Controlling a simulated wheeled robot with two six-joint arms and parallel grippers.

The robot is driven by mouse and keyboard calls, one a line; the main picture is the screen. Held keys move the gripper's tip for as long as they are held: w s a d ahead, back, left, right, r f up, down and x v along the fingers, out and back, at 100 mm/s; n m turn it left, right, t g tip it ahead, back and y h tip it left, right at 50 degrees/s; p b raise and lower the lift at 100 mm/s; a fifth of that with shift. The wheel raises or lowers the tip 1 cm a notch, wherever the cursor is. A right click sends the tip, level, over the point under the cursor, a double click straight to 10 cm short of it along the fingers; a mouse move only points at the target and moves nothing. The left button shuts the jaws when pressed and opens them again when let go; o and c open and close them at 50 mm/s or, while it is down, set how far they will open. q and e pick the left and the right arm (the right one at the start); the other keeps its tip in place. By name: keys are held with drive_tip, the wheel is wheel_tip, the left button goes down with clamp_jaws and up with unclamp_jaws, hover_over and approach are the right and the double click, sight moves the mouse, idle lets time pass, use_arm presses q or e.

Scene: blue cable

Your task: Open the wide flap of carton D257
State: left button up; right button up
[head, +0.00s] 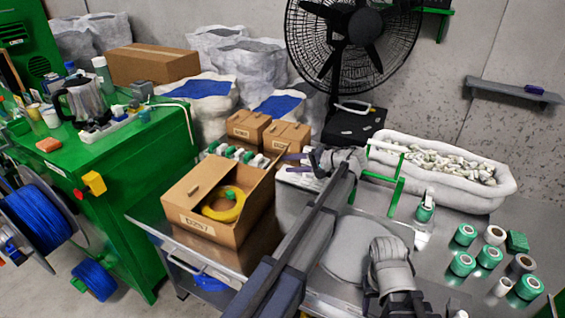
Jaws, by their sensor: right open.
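Carton D257 (228,231), a brown box with a label on its front, stands on the grey table left of centre. A panel with a small tab (194,190) covers the left part of its top. The rest of the top is open, and a coil of yellow cable (224,205) shows inside. A brown panel stands raised along the right side. My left gripper (293,162) is beside the upper right end of this panel, its fingers apart and pointing left; contact cannot be told. My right gripper (391,302) is open at the bottom, right of centre, away from the carton.
Two smaller cartons (286,137) and green-and-white bottles (234,153) stand behind D257. A green bench (128,165) is at left. A white tub (440,190), a green stand (398,180) and several tape rolls (465,235) occupy the right side. My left arm crosses the middle.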

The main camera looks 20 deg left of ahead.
use_arm(q)
drive_tip(key=v, duration=0.3)
drive_tip(key=shift+s+d+r+p, duration=0.15)
drive_tip(key=shift+d+p, duration=0.1)
drive_tip(key=shift+p, duration=0.15)
